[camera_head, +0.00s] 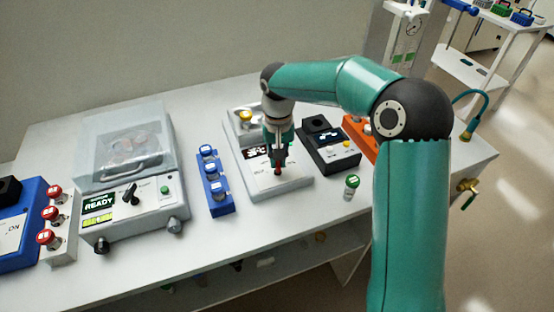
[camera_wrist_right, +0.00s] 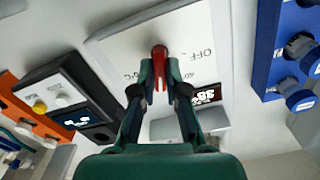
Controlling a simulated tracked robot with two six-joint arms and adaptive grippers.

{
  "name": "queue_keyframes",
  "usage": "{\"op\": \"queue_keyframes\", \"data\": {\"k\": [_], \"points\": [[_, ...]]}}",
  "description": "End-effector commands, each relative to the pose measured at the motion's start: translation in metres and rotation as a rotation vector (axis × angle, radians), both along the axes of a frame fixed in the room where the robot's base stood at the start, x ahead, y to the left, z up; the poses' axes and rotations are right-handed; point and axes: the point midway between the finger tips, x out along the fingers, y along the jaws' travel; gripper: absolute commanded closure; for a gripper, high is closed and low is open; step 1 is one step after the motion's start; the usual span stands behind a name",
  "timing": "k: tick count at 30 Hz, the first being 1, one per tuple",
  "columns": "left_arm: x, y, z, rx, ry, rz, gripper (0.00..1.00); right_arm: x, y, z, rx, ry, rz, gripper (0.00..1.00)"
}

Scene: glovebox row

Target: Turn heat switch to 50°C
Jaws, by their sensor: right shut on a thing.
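The heat switch is a small red lever (camera_wrist_right: 160,53) on the light panel of a grey-white device (camera_head: 295,186). My right gripper (camera_head: 278,164) comes down from above onto this panel, and its fingertips are shut on the red lever. In the wrist view the two fingers of my right gripper (camera_wrist_right: 160,72) stand on either side of the lever. The panel (camera_wrist_right: 116,42) shows "OFF" to the right of the lever, a partly hidden "40" below it and a "°C" mark to its left. A dark display (camera_wrist_right: 207,95) is partly covered by the gripper. My left gripper is not in view.
A blue rack (camera_head: 216,198) with capped vials stands left of the device. A black device (camera_head: 330,146) stands close on its right, with an orange rack (camera_head: 358,130) beyond. A green-capped vial (camera_head: 351,187) stands at front right. A lidded machine (camera_head: 128,200) stands further left.

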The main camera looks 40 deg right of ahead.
Motion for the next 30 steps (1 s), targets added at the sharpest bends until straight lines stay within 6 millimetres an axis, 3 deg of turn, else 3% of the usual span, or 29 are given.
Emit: {"op": "queue_keyframes", "data": {"k": [20, 21, 24, 30], "points": [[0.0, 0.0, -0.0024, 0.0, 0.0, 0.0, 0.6, 0.0017, 0.0003, 0.0016, 0.0, -0.007, -0.08, 1.0], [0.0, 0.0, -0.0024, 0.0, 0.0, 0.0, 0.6, 0.0017, 0.0003, 0.0017, 0.0, -0.007, -0.08, 0.83], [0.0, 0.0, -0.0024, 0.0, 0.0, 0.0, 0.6, 0.0014, 0.0004, 0.0014, 0.0, -0.006, -0.079, 0.66], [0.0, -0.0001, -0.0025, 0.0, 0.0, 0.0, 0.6, 0.001, 0.0005, 0.0007, 0.0, -0.003, -0.079, 0.62]]}}
